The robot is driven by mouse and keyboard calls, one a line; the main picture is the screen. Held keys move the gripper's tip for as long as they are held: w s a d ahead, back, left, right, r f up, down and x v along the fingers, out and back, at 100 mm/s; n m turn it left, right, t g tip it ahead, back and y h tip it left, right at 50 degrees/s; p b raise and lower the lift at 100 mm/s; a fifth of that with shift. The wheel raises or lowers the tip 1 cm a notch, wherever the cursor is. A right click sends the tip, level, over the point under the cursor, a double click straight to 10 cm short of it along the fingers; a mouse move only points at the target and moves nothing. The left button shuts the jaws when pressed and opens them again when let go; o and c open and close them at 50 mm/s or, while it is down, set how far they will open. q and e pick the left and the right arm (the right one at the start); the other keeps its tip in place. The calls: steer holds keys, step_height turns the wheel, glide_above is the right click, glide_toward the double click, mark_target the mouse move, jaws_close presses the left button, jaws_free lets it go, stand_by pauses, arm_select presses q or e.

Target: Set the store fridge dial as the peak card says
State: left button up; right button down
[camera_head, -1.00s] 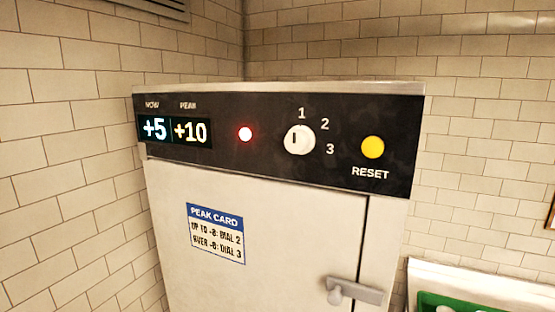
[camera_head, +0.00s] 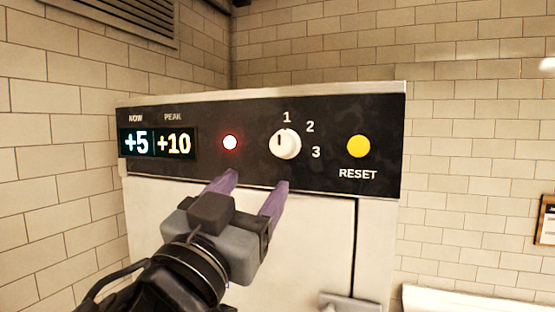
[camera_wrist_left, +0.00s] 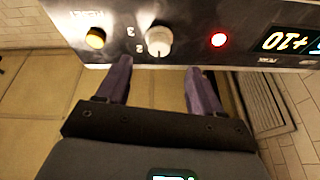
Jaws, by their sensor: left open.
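The white dial (camera_head: 285,144) on the fridge's black panel (camera_head: 255,165) has its dark mark upright, a little left of the 1, with 2 and 3 to the right. It also shows in the left wrist view (camera_wrist_left: 159,41). The display (camera_head: 158,143) reads NOW +5 and PEAK +10. The fridge (camera_head: 310,225) has a pale door; the peak card is hidden now, but earlier it read "up to -8: dial 2, over -8: dial 3", digits small. My left gripper (camera_head: 254,184) is open and empty, below and left of the dial, apart from it. My right gripper is out of view.
A lit red lamp (camera_head: 230,142) is left of the dial, and a yellow RESET button (camera_head: 359,146) is to its right. A door handle (camera_head: 348,303) shows at the bottom. Tiled walls stand behind and left; a framed sheet (camera_head: 547,221) hangs at right.

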mark_target(279, 146)
arm_select(q)
steer(key=p+x, duration=0.1)
steer(key=x, duration=0.2)
steer(key=r+p+x, duration=0.1)
steer(key=x, duration=0.2)
steer(key=p+x, duration=0.1)
steer(key=x, duration=0.2)
steer(key=shift+s+r+p, duration=0.1)
steer(key=shift+r+p, duration=0.1)
steer(key=shift+p, duration=0.15)
steer(key=shift+w+d+r, duration=0.1)
steer(key=shift+w+d, duration=0.15)
steer(key=shift+w, duration=0.3)
steer(key=shift+a, duration=0.1)
steer(key=c, duration=0.9)
